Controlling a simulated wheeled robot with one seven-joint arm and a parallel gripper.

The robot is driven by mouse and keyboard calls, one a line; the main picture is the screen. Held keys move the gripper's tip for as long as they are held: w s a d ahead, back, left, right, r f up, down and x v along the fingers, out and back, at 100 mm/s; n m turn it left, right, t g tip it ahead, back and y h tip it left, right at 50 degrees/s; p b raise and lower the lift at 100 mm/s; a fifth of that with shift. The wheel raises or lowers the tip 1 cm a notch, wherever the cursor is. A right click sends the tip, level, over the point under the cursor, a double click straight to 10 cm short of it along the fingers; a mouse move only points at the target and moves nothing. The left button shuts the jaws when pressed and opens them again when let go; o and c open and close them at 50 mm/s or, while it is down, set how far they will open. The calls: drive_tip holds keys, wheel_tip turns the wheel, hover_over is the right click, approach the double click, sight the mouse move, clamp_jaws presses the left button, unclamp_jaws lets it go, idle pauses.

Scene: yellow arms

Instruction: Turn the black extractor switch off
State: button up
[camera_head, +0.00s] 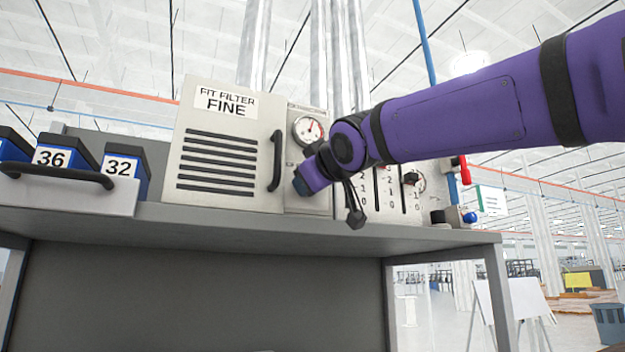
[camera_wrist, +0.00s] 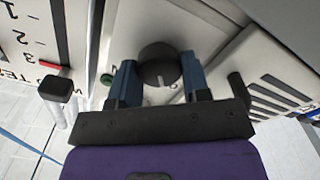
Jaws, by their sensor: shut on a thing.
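The black extractor switch (camera_wrist: 158,60) is a round knob on a pale panel, seen in the wrist view. A light pointer line on it runs toward the bottom of that view. A green spot (camera_wrist: 106,78) shows on the panel to its left. My gripper (camera_wrist: 160,76) has its two blue fingers on either side of the knob and is shut on it. In the head view my gripper (camera_head: 303,184) is against the panel below a round gauge (camera_head: 308,130). There my arm and gripper hide the knob.
Left of my gripper is a filter cover (camera_head: 217,150) labelled FIT FILTER FINE, with a black handle (camera_head: 277,160). On the right are slider levers (camera_head: 411,179) with numbered scales. Blue numbered boxes (camera_head: 66,158) stand at the left on the grey shelf (camera_head: 250,226).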

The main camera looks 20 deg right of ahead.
drive_tip(key=shift+f+n, duration=0.1)
drive_tip(key=shift+n, duration=0.7)
drive_tip(key=o, duration=0.9)
drive_tip(key=shift+o, duration=0.2)
drive_tip(key=shift+s, duration=0.1)
drive_tip(key=s, duration=1)
drive_tip(key=shift+s, duration=0.3)
